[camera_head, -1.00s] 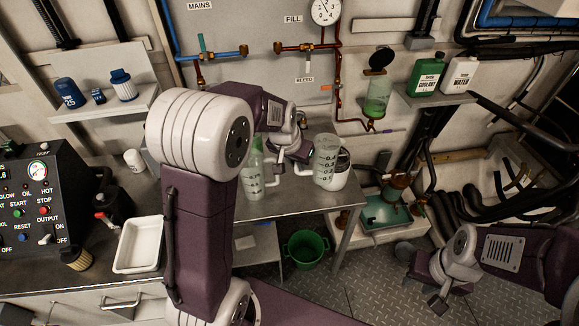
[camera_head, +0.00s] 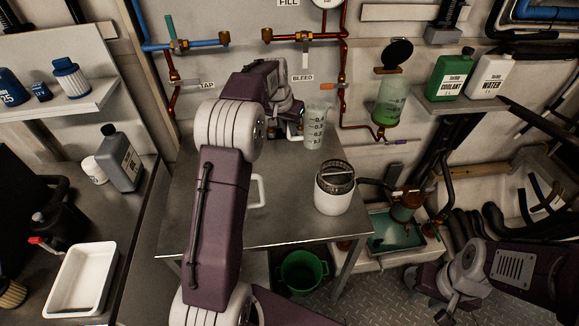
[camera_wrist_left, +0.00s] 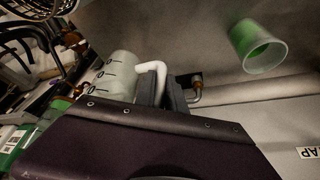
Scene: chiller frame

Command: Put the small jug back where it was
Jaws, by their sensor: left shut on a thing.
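The small jug (camera_head: 317,127), clear with dark level marks, is upright at the back of the steel table, near the wall. My left gripper (camera_head: 297,128) is shut on it. In the left wrist view the fingers (camera_wrist_left: 166,92) are at the white handle of the jug (camera_wrist_left: 118,74). Whether the jug's base touches the table is unclear. A white pot (camera_head: 332,197) with a dark mesh top stands in front of the jug, apart from it. My right gripper (camera_head: 447,316) is low at the right, partly cut off; its jaws are unclear.
The steel table (camera_head: 290,228) has bare room around the pot. A green translucent vessel (camera_wrist_left: 258,48) shows in the wrist view. A white handle (camera_head: 257,190) pokes out beside my arm. Pipes and a green-filled reservoir (camera_head: 390,103) are on the wall. A green bucket (camera_head: 301,272) stands below.

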